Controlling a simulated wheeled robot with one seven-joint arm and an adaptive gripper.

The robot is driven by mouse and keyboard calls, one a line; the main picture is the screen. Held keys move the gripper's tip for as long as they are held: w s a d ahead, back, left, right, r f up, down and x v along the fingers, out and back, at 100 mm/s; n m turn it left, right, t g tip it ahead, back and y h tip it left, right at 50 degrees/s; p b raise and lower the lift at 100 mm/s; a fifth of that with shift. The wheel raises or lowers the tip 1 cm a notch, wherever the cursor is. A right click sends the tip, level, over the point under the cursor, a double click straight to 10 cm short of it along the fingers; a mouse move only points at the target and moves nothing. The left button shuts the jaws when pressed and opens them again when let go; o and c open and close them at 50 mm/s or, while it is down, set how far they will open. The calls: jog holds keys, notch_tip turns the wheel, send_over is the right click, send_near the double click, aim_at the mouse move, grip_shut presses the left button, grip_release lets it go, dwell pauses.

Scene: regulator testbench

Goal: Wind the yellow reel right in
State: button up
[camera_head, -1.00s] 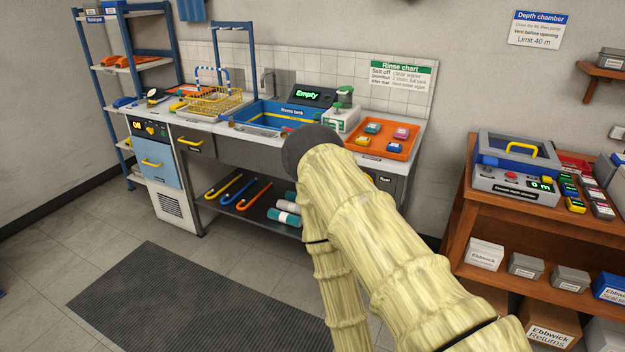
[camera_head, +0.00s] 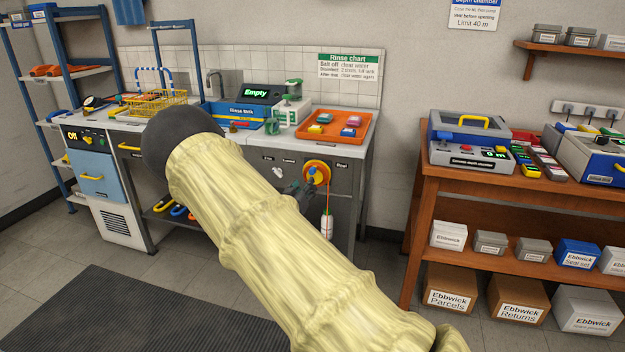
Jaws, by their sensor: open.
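The yellow-orange reel (camera_head: 323,168) is mounted on the front panel of the rinse bench, beside a "Reel" label. A small blue part shows on its face. A red line hangs from the reel, and a white bottle-shaped weight (camera_head: 327,228) hangs at its lower end, well below the reel. My gripper (camera_head: 303,188) is small and dark at the reel's lower left, partly hidden behind my pale sleeved arm. It is open, with nothing seen in it. I cannot tell whether it touches the reel.
The bench top holds an orange tray (camera_head: 367,131) with small coloured blocks, a blue rinse tank (camera_head: 243,111) and a yellow wire basket (camera_head: 157,104). A wooden shelf unit (camera_head: 411,240) stands to the right, with a floor gap between. A dark mat (camera_head: 110,310) lies in front.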

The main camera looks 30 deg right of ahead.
aim_at(311, 173)
jog(key=x, duration=0.7)
jog(key=r+x, duration=0.1)
jog(key=x, duration=0.3)
jog(key=shift+w, duration=0.1)
grip_shut()
